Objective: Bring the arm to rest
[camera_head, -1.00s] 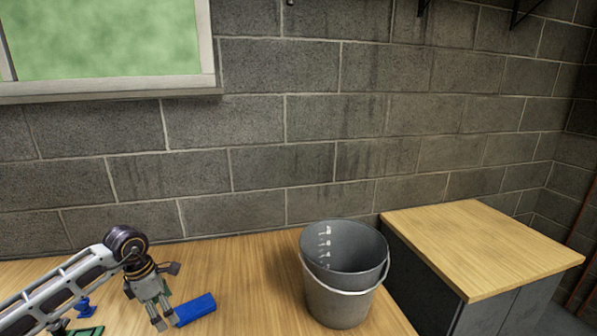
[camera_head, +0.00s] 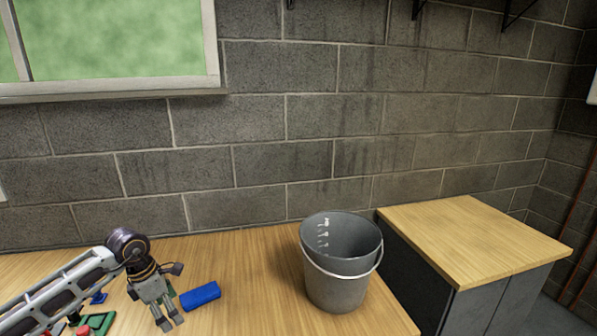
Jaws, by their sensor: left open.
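My left arm comes in from the lower left in the head view. My left gripper (camera_head: 167,324) is open and points down over the wooden table, with nothing seen between its fingers. A blue block (camera_head: 201,295) lies on the table just right of the gripper, apart from it. My right gripper is not in view.
A grey bucket (camera_head: 338,285) with a pale handle stands on the table (camera_head: 253,270) right of the block. A green item (camera_head: 100,322) and a red item lie partly behind my arm. A wood-topped cabinet (camera_head: 475,235) stands at right. A block wall closes the back.

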